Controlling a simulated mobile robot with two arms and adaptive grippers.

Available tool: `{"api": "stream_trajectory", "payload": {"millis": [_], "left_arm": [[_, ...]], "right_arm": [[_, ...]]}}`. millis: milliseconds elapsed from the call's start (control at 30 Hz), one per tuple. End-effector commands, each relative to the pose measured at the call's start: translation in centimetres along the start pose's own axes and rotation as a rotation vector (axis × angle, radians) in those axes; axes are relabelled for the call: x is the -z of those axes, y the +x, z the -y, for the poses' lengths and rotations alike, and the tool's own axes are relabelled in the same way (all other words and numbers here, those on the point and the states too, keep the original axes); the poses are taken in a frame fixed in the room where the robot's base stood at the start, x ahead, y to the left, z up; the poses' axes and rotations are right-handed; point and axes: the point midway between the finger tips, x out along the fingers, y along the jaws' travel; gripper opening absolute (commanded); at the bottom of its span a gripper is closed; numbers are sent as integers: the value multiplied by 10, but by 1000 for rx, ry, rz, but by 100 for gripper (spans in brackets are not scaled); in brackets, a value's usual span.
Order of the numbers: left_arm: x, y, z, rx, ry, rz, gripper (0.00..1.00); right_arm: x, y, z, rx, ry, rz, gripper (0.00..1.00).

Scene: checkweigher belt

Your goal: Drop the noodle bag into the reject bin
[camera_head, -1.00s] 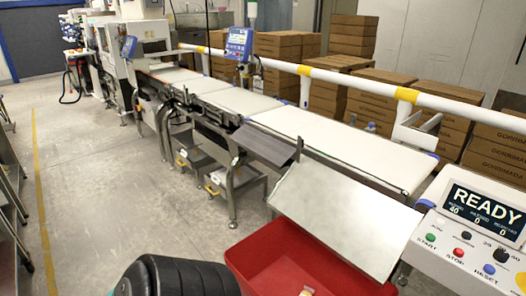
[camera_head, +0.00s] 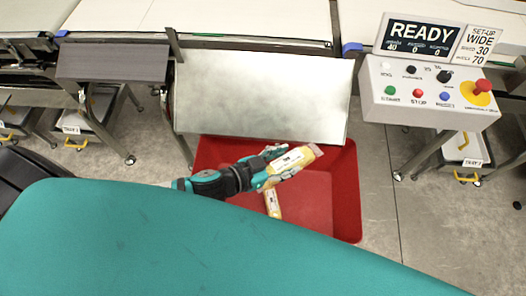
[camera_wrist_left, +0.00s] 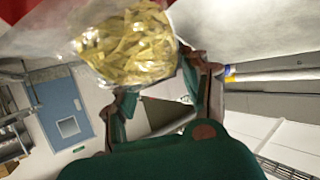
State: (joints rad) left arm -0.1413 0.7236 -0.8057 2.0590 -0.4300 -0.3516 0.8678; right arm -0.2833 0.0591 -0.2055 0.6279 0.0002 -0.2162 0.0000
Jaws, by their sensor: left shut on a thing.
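The noodle bag (camera_head: 295,162), a clear pack with yellow contents and a white label, is held in my left gripper (camera_head: 270,171). The gripper is shut on it, over the red reject bin (camera_head: 335,205), within its outline in the head view. The left wrist view also shows the bag (camera_wrist_left: 130,45) with yellow noodles, in front of the gripper fingers (camera_wrist_left: 165,92). A second, similar yellow pack (camera_head: 272,204) is below the gripper and appears to lie in the bin. The height of the held bag above the bin floor is hard to tell. My right gripper is not in view.
A sloped metal chute plate (camera_head: 262,98) stands at the bin's far side, below the white belt (camera_head: 245,20). A control box (camera_head: 430,95) reading READY is at the right. A dark grey plate (camera_head: 112,62) is at the left. Floor is clear right of the bin.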

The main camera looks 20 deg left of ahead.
Motion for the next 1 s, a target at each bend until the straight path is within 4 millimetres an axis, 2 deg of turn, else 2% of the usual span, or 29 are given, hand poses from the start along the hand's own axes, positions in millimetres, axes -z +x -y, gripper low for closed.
{"api": "stream_trajectory", "payload": {"millis": [100,200,367,533,800,1000], "left_arm": [[-28,11,7,-142,69,5,0],[-48,12,18,-223,98,4,0],[-67,8,37,-299,127,1,0],[-76,7,45,-323,133,-3,0],[-99,16,44,-324,132,-4,0],[-121,25,44,-323,133,-3,0]], "right_arm": [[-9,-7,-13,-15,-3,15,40],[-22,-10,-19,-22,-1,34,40],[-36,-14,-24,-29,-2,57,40],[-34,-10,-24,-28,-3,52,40],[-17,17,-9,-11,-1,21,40],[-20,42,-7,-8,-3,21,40]]}}
